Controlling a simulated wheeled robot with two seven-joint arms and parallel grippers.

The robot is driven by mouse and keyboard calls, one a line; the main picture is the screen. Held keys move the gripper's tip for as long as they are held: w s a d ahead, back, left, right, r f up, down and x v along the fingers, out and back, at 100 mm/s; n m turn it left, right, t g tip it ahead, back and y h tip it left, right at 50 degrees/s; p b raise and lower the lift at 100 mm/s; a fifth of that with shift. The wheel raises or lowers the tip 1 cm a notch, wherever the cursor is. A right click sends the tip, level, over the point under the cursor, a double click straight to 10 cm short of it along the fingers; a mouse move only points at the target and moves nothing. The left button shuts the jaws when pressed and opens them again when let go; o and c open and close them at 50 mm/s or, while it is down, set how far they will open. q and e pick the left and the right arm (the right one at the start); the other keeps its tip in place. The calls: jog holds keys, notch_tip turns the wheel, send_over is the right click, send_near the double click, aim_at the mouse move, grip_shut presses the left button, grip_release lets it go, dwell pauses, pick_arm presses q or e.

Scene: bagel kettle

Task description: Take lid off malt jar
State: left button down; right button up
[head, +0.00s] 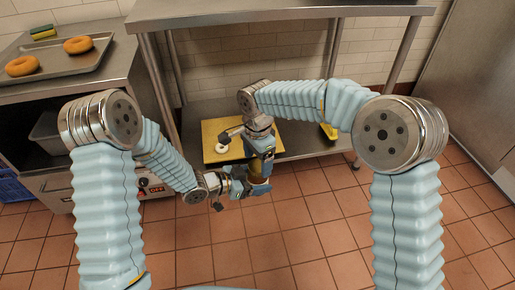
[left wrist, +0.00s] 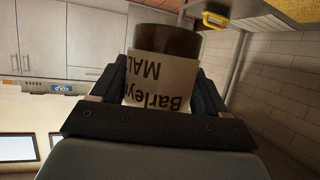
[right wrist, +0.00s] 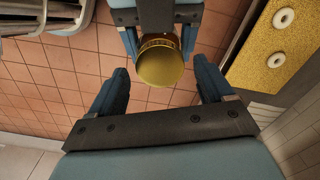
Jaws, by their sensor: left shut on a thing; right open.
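The malt jar shows in the left wrist view as a brown jar (left wrist: 168,40) with a pale label (left wrist: 160,80) reading "Barley MAL", upside down in that picture. My left gripper (left wrist: 162,95) is shut on the jar. In the right wrist view the gold lid (right wrist: 160,66) is on top of the jar, seen from above. My right gripper (right wrist: 160,88) is open, with the lid just beyond its fingertips and between them. In the head view my left gripper (head: 236,186) and right gripper (head: 258,185) meet low in the middle, and the jar is mostly hidden there.
A tray (head: 62,67) with bagels (head: 78,45) stands on the left counter. The tiled floor (head: 300,245) below is clear.

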jog(key=shift+f, duration=0.65)
jog(key=shift+c, duration=0.2)
jog(key=c, duration=1.1)
jog(key=shift+o, duration=0.2)
jog(key=n, duration=0.6)
jog(key=shift+n, duration=0.3)
jog(key=o, duration=1.2)
jog(key=shift+c, duration=0.2)
